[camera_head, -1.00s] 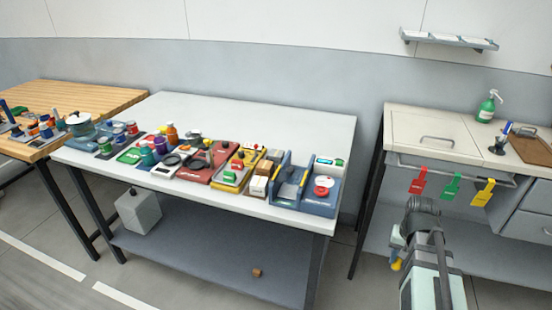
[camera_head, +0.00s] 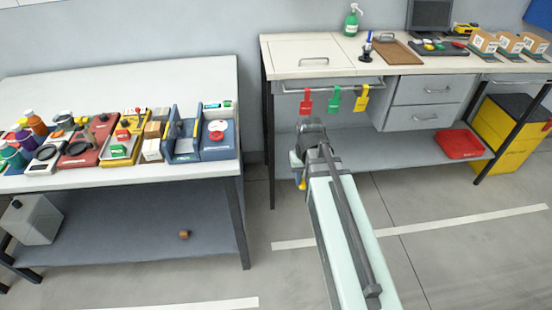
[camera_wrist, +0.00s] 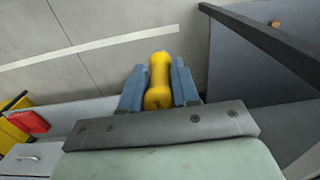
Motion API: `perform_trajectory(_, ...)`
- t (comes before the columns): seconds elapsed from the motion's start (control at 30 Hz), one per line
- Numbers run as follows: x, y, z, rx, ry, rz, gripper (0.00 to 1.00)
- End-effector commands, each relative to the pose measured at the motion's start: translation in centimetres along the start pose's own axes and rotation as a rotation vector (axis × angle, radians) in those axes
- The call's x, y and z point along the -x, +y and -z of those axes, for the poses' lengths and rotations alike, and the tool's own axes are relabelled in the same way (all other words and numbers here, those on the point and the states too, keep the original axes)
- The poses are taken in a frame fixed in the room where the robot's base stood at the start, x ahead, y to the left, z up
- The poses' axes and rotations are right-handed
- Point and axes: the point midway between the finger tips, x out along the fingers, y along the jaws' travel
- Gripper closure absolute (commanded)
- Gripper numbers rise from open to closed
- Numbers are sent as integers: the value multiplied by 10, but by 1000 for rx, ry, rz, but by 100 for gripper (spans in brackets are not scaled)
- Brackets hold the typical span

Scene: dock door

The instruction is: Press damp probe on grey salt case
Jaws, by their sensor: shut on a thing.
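My gripper (camera_head: 298,168) is in front of the right-hand bench, over the floor. In the wrist view its blue fingers (camera_wrist: 157,78) are shut on a yellow, waisted tool (camera_wrist: 160,62), which I take to be the damp probe. Only its yellow end (camera_head: 301,184) shows below the fingers in the head view. It touches nothing else that I can see. Several cartons (camera_head: 484,42) with pale faces stand in a row at the far right of the bench. I cannot pick out a grey salt case among them.
The left table (camera_head: 205,80) carries many small items and blue stations (camera_head: 183,145). Red, green and yellow tags (camera_head: 334,98) hang from the bench rail. A red tray (camera_head: 459,144) lies on the lower shelf beside a yellow bin (camera_head: 505,135). The floor in front is clear.

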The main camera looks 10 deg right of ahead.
Motion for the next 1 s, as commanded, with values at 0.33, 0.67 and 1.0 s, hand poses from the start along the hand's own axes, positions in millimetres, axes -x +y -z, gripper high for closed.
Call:
perform_trajectory(0.33, 50, -34, 91, 35, 3, 0, 100)
perform_trajectory(0.67, 127, -91, 182, 70, 2, 0, 100)
perform_trajectory(1.0, 206, -174, 255, 91, 2, 1, 100)
